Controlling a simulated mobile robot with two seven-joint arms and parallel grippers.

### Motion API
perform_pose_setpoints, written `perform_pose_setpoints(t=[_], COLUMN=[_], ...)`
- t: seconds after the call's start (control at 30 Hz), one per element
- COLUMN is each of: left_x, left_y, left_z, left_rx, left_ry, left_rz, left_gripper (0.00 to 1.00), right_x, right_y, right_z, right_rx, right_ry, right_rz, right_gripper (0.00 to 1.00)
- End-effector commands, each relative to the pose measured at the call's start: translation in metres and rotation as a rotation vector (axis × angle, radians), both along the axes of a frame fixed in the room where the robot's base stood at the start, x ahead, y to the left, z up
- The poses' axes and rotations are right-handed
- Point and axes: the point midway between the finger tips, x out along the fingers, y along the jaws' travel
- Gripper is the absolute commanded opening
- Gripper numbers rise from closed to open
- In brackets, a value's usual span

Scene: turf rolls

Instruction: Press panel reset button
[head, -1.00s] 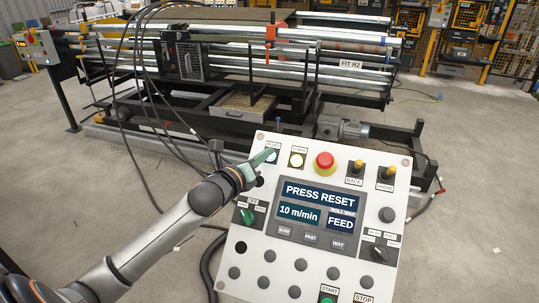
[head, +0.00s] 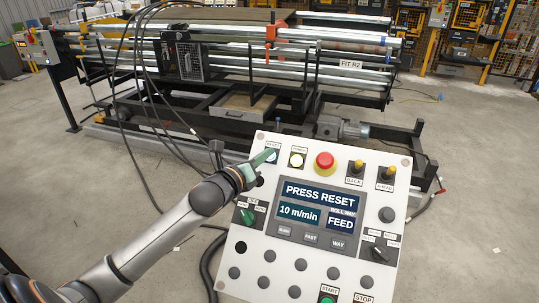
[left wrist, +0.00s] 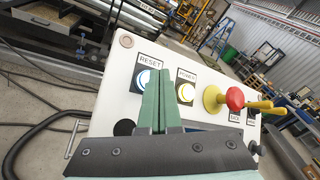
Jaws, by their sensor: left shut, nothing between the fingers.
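The white control panel (head: 262,224) stands tilted in front of me, and its screen (head: 318,207) reads PRESS RESET, 10 m/min and FEED. The reset button (head: 272,157), lit bluish white under a RESET label, is at the panel's upper left. My left gripper (head: 264,158) is shut and empty, its green fingertips at the reset button. In the left wrist view the green fingers (left wrist: 160,95) lie together and partly cover the right side of the reset button (left wrist: 143,80). I cannot tell whether they touch it. My right gripper is not in view.
A lit yellow POWER button (head: 297,160) and a red mushroom button (head: 324,162) sit right of the reset button. A green START button (head: 327,299) is at the panel's bottom. A roller machine (head: 230,60) with hanging cables stands behind. Concrete floor is open at left and right.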

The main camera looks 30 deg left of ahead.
Motion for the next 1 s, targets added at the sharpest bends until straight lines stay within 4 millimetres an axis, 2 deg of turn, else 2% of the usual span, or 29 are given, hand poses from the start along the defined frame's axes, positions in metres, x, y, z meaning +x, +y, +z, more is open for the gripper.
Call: perform_pose_setpoints(t=[1.0], left_x=[0.0072], left_y=[0.0016], left_z=[-0.0084], left_rx=[0.0], left_ry=[-0.001], left_rz=[0.0], left_gripper=[0.0], right_x=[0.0], right_y=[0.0], right_z=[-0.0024], right_rx=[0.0], right_ry=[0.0], right_rz=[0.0], right_gripper=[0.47])
